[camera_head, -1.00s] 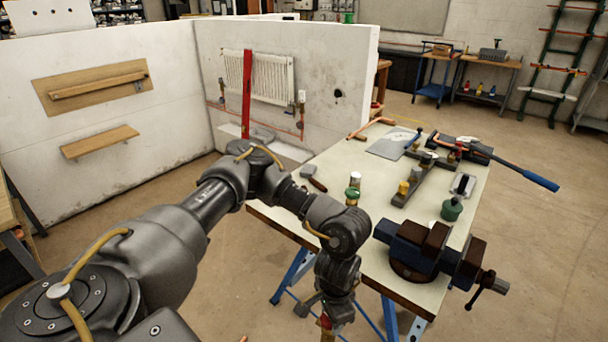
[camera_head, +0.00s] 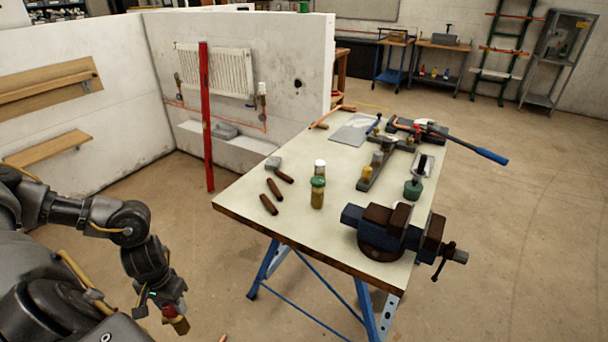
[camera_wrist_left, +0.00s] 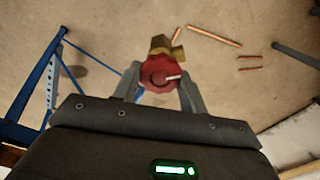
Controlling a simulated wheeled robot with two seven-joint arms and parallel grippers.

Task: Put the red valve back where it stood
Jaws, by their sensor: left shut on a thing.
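The red valve (camera_wrist_left: 160,71) has a round red handwheel and a brass body. In the left wrist view it sits between the fingers of my left gripper (camera_wrist_left: 158,90), which is shut on it. In the head view my left gripper (camera_head: 169,306) hangs at lower left with the valve (camera_head: 178,323) below it, over the floor and apart from the workbench. A dark rack (camera_head: 369,180) on the workbench (camera_head: 290,240) holds a yellow-topped piece and other small pieces in a row. My right gripper is out of view.
A vice (camera_head: 385,232) is on the bench's front right corner. A green-capped jar (camera_head: 317,193), brown-handled tools (camera_head: 272,189) and a blue-handled pipe bender (camera_head: 470,149) lie around the rack. A red level (camera_head: 206,120) stands by the radiator wall. Copper pipes (camera_wrist_left: 215,36) lie on the floor.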

